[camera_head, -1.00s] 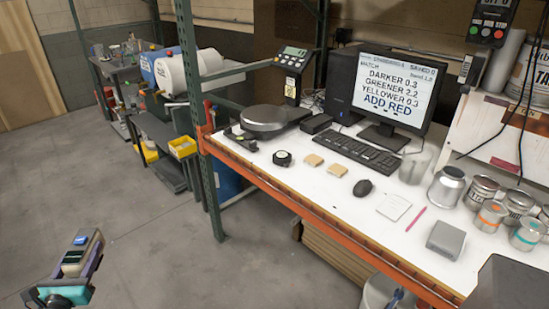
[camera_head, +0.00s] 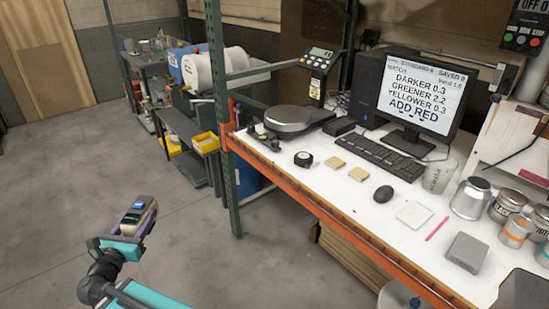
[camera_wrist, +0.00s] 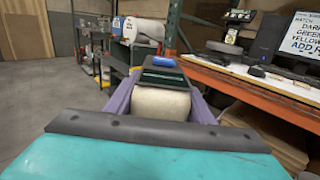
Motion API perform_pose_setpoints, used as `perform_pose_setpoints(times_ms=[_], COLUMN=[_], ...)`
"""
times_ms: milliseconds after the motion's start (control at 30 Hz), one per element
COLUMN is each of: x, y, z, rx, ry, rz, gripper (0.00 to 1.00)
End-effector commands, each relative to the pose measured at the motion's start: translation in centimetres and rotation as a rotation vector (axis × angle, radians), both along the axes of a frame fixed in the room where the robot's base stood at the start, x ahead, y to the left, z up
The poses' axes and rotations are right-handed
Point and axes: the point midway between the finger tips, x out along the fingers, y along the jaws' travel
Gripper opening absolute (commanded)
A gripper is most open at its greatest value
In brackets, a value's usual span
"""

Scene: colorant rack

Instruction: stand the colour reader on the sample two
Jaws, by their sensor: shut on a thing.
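My gripper (camera_head: 124,232) is shut on the colour reader (camera_head: 138,212), a small cream and dark device with a blue screen. It is held out over the grey floor, left of the bench and apart from it. In the wrist view, the colour reader (camera_wrist: 160,102) sits between the purple fingers with its blue screen at the far end.
The bench (camera_head: 325,202) has an orange front beam and a green upright (camera_head: 219,130) at its left end. Floor before the bench is clear.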

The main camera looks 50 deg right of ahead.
Motion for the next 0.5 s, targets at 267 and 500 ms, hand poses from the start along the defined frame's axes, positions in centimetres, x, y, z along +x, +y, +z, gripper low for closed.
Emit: perform_pose_setpoints(times_ms=[267,500], x=[-1.0,-2.5], y=[-7.5,-13.6], z=[1.0,1.5], rx=[-0.003,-0.004], ry=[-0.004,-0.004], rz=[-0.090,-0.163], gripper=[0.00,0.00])
